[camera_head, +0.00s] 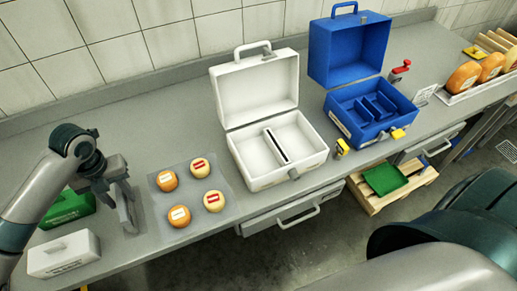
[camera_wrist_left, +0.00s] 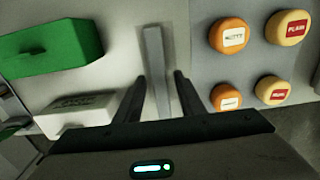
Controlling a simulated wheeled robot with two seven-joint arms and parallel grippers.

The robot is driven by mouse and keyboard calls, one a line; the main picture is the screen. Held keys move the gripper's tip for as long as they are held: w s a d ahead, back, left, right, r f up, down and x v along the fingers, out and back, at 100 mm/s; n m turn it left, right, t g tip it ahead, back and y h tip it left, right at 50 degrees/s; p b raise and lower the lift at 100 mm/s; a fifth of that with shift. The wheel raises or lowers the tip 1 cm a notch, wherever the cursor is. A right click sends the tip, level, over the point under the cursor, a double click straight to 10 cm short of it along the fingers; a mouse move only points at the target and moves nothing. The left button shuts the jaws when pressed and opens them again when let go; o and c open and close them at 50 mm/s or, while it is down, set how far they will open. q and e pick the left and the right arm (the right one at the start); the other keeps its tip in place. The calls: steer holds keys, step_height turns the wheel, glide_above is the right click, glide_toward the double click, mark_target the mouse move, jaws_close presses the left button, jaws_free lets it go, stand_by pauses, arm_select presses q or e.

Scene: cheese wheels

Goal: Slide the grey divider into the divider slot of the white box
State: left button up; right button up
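The white box (camera_head: 263,178) stands open on the bench with its lid raised. A dark narrow slot (camera_head: 276,146) runs along a light strip across its inside. The grey divider (camera_wrist_left: 155,60) is a long thin bar on the bench, seen in the left wrist view. My left gripper (camera_wrist_left: 160,96) is open, with one finger on each side of the divider's near part and gaps showing. In the head view my left gripper (camera_head: 123,208) is low over the bench, left of the cheese mat, and largely hides the divider. My right gripper is not in view.
Several cheese wheels (camera_head: 180,216) lie on a grey mat (camera_head: 221,181) between my left gripper and the white box. A green box (camera_head: 66,210) and a small white case (camera_head: 64,254) stand left of the gripper. An open blue box (camera_head: 346,125) is at right.

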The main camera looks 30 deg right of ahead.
arm_select(q)
jaws_close()
steer(key=shift+r+p, duration=2.35)
steer(key=shift+r, duration=0.05)
steer(key=shift+r+p, duration=0.45)
steer(key=shift+r, duration=0.65)
steer(key=shift+r, duration=0.1)
steer(key=shift+r, duration=1.4)
steer(key=shift+w+d, duration=0.1)
